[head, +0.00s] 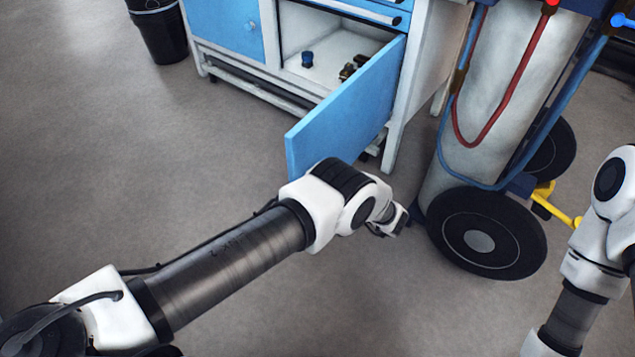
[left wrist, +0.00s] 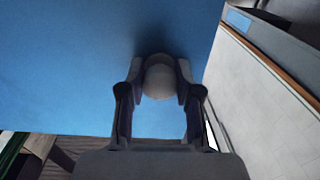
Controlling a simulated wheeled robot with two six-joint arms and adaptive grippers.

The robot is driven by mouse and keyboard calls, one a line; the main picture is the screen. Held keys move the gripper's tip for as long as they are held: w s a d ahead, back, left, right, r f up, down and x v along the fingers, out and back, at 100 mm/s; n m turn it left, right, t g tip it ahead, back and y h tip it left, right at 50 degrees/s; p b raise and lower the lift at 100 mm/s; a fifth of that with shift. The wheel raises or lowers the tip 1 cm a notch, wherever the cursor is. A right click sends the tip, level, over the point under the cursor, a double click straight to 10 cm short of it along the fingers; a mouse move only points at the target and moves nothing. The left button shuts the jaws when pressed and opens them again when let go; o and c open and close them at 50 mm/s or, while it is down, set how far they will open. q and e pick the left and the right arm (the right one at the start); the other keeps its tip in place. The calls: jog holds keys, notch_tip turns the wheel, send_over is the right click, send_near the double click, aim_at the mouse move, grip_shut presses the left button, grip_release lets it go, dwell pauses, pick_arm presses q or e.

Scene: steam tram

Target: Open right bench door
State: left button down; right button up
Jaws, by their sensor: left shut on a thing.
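The right bench door (head: 350,110) is a blue panel on the blue and white bench. It stands swung well out from the front, with its compartment showing behind it. My left gripper (left wrist: 160,72) is shut on this knob, a finger on each side. In the head view my left arm hides the knob and the fingertips. My right arm shows at the right edge, its gripper out of view.
A gas cylinder trolley (head: 480,235) with red and blue hoses stands right of the door. The open compartment (head: 325,72) holds a few small items. A black bucket (head: 160,35) stands at the upper left. The floor left of the door is clear.

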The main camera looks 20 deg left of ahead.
pick_arm(q)
jog(key=shift+w+r, duration=0.2)
jog(key=c, duration=0.8)
grip_release()
jog(key=shift+f, duration=0.1)
jog(key=shift+s+f, duration=0.1)
jog(key=shift+s, duration=0.05)
